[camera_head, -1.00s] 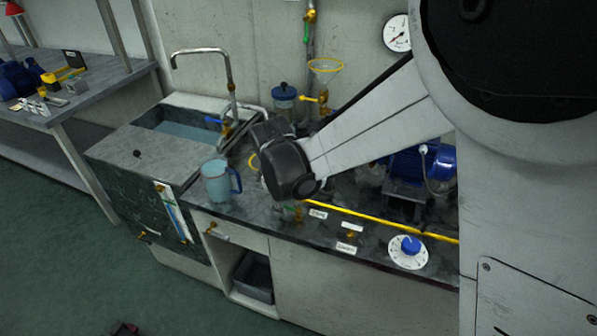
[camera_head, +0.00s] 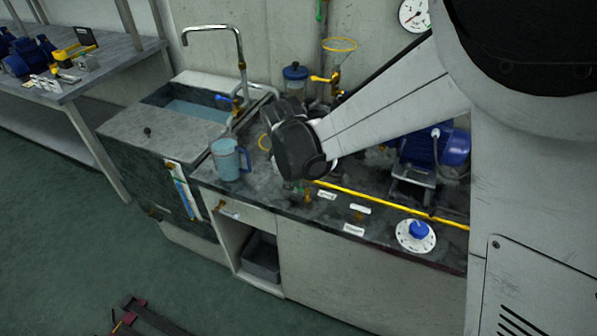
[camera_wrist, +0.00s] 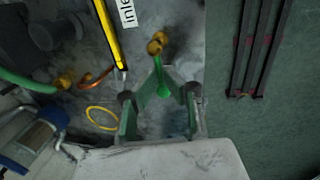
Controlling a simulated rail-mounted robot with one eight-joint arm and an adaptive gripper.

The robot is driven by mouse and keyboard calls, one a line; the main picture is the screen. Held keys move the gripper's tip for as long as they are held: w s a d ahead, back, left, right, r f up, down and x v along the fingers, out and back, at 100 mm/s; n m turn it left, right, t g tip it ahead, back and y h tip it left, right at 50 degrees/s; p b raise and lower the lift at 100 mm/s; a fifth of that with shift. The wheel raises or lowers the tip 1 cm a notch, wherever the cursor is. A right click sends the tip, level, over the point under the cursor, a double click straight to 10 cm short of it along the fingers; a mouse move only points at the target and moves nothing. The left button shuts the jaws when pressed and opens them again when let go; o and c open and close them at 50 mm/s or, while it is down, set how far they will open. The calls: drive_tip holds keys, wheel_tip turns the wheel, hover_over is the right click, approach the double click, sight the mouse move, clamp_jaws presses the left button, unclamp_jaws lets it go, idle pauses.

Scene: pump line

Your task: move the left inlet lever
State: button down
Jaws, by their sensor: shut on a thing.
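The lever has a green handle (camera_wrist: 162,84) and a brass valve body (camera_wrist: 157,42), near a white label whose visible letters read like "inle". In the wrist view the fingers of my gripper (camera_wrist: 160,74) converge on the green handle and are shut on it. In the head view my dark wrist hides most of the gripper; a small brass fitting (camera_head: 307,196) shows just below it, at the worktop's front edge. Whether this is the left one of the inlet levers cannot be told from the wrist view alone.
A yellow bar (camera_head: 390,204) runs along the worktop beside the labels. A blue jug (camera_head: 229,160) stands left of my wrist, by the sink (camera_head: 182,108). A blue knob on a white dial (camera_head: 416,233) is to the right. A blue pump (camera_head: 424,148) stands behind.

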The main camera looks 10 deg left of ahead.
drive_tip(key=c, duration=2.5)
unclamp_jaws()
drive_tip(key=shift+s+f, duration=0.1)
drive_tip(key=o, duration=0.7)
drive_tip(key=shift+c, duration=0.2)
wheel_tip(320, 180, up, 12)
drive_tip(key=s, duration=0.2)
drive_tip(key=shift+s+a, duration=0.15)
drive_tip(key=shift+a, duration=0.1)
drive_tip(key=shift+f, duration=0.1)
